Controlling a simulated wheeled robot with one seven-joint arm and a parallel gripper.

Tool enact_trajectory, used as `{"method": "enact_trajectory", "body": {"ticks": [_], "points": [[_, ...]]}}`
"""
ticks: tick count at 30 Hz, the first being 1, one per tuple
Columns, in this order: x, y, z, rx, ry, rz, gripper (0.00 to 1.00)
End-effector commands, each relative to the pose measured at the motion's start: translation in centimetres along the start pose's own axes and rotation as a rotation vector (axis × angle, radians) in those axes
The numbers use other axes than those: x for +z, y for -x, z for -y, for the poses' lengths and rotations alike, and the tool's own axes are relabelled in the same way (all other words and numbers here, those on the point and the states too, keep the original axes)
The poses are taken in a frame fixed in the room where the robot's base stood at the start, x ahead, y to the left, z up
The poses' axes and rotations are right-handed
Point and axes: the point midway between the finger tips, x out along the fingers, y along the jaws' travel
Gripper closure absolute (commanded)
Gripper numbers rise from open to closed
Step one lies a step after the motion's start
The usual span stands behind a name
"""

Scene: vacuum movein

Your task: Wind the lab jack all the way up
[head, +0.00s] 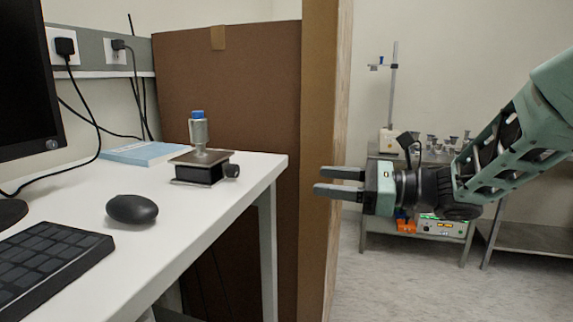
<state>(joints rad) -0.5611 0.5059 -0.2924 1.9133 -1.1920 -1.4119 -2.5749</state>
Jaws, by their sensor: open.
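The lab jack (201,170) stands on the white desk near its far right corner. Its top plate is low, close above the dark base. A dark round knob (232,171) sticks out on its right side. A grey metal bottle with a blue cap (198,130) stands upright on the top plate. My gripper (316,181) is to the right of the jack, beyond the desk's right edge, in front of the cardboard panel's edge. It points left, its two dark fingers are apart, and nothing is between them.
The desk (165,222) also holds a black mouse (132,209), a keyboard (45,268), a monitor (25,85) and a blue book (143,153). A tall brown panel (228,90) stands behind. A metal bench (378,215) with lab equipment is at the back right. Floor there is open.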

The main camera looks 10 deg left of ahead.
Motion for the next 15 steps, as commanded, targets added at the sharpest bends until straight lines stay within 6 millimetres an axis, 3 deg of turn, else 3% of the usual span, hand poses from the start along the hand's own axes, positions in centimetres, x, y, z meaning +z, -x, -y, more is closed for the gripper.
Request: {"method": "enact_trajectory", "body": {"ticks": [7, 15], "points": [[-0.1, -2.8, -0.2, 0.008, 0.009, 0.001, 0.51], [-0.1, -8.3, -0.2, 0.008, 0.009, 0.0, 0.51]]}}
